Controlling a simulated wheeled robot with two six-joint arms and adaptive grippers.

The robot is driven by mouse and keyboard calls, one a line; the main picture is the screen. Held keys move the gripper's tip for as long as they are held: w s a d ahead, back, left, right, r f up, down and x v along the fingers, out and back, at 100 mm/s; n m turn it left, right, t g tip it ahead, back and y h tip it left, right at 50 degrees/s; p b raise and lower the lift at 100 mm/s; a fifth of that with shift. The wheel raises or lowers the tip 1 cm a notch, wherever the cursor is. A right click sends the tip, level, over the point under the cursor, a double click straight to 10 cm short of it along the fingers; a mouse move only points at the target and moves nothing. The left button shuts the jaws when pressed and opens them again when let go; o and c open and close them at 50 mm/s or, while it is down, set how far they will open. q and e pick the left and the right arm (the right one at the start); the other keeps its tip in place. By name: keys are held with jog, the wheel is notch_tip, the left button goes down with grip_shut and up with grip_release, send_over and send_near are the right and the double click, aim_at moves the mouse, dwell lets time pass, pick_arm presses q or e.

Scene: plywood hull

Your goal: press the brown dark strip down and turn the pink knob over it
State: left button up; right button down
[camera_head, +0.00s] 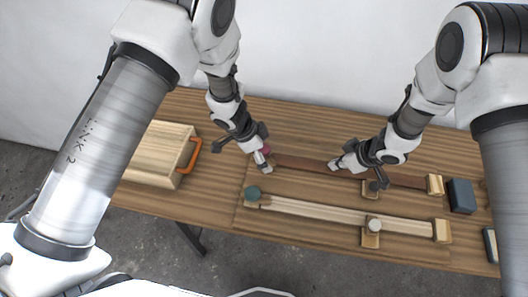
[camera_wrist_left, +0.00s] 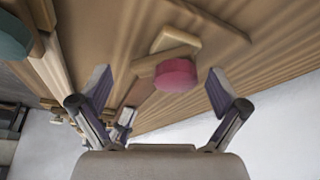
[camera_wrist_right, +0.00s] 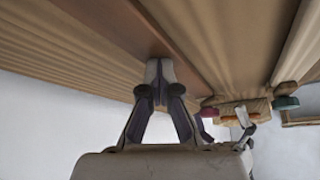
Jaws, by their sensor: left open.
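The brown dark strip (camera_head: 305,163) lies along the back row of the plywood board and also shows in the right wrist view (camera_wrist_right: 178,35). The pink knob (camera_wrist_left: 175,75) sits on a small wooden block at the strip's left end; in the head view it is mostly hidden behind my left gripper. My left gripper (camera_head: 264,162) is open, with the knob ahead and between its fingers, apparently not touching. My right gripper (camera_wrist_right: 158,68) is shut and empty, its tips at the strip's surface, partway along; contact is hard to confirm. It also shows in the head view (camera_head: 338,166).
A pale strip (camera_head: 310,208) lies in front, with a teal knob (camera_head: 253,193) at its left and a white knob (camera_head: 374,224) near its right. A black knob (camera_head: 375,186) is beside the dark strip. A wooden box (camera_head: 155,150) stands left, a dark block (camera_head: 461,195) right.

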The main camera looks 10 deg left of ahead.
pick_arm(q)
jog(key=shift+a+m+g, duration=0.2)
jog(key=shift+m+g, duration=0.1)
jog(key=shift+m, duration=0.7)
jog(key=shift+a+m+g, duration=0.15)
jog(key=shift+m+g, duration=0.45)
jog(key=shift+m, duration=0.9)
jog(key=shift+h, duration=0.3)
jog(key=m+g, duration=0.1)
jog(key=m, duration=0.1)
jog(key=shift+a+m, duration=0.2)
jog(key=shift+m, duration=0.2)
jog(key=c, duration=0.9)
jog(key=shift+f, duration=0.1)
jog(key=shift+c, duration=1.4)
pick_arm(e)
jog(key=shift+f, duration=0.1)
pick_arm(q)
jog(key=shift+o, duration=1)
jog(key=shift+s+f, duration=0.1)
jog(key=shift+s, duration=0.1)
